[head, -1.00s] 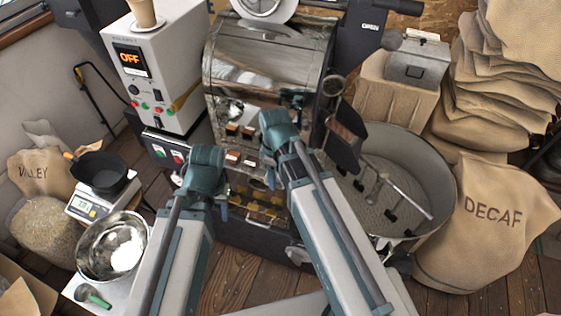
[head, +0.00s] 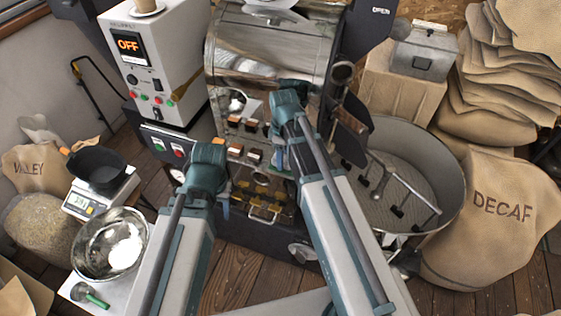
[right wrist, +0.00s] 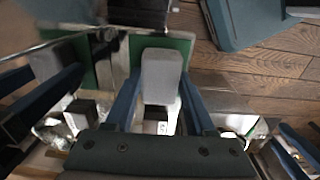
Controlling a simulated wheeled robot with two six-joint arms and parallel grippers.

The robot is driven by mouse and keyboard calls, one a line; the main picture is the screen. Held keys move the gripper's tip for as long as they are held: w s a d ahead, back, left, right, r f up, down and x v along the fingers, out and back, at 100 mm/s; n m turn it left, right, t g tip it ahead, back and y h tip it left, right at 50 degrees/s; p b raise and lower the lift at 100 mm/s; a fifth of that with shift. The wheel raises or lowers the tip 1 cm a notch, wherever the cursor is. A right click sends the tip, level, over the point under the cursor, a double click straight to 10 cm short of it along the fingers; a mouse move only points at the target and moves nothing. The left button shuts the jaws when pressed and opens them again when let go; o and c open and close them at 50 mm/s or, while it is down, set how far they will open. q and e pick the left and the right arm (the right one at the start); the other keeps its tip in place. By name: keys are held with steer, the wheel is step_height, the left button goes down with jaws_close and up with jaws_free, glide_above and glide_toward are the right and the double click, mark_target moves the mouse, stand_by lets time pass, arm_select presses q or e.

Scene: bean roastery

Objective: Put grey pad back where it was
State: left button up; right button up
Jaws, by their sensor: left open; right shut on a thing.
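The grey pad shows in the right wrist view as a pale grey block (right wrist: 161,76) between the two blue fingers of my right gripper (right wrist: 160,108), which is shut on it. In the head view my right gripper (head: 278,160) is in front of the roaster (head: 268,60), near its row of small brown blocks (head: 245,152); I cannot make out the pad there. My left gripper (head: 223,207) is lower and to the left, in front of the roaster's lower front. It is open, and its fingers are mostly hidden by its wrist.
A round cooling tray (head: 455,195) with stirring arms stands at the right. A control box (head: 150,65) reading OFF is at the left. A scale (head: 78,202) with a black pan (head: 97,168) and a steel bowl (head: 85,262) are at lower left. Wooden floor (head: 245,280) shows in front.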

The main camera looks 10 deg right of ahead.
steer(key=shift+d, duration=0.2)
steer(key=shift+a+f, duration=0.1)
steer(key=shift+f, duration=0.05)
steer(key=o, duration=1.2)
steer(key=shift+r, duration=0.25)
step_height(320, 180, up, 12)
steer(key=p, duration=1.2)
steer(key=s+a+m+h, duration=0.1)
steer(key=s+a+m, duration=0.6)
steer(key=s+a, duration=0.3)
steer(key=s, duration=0.4)
steer(key=shift+s+a, duration=0.15)
steer(key=shift+a, duration=0.05)
steer(key=shift+f, duration=0.1)
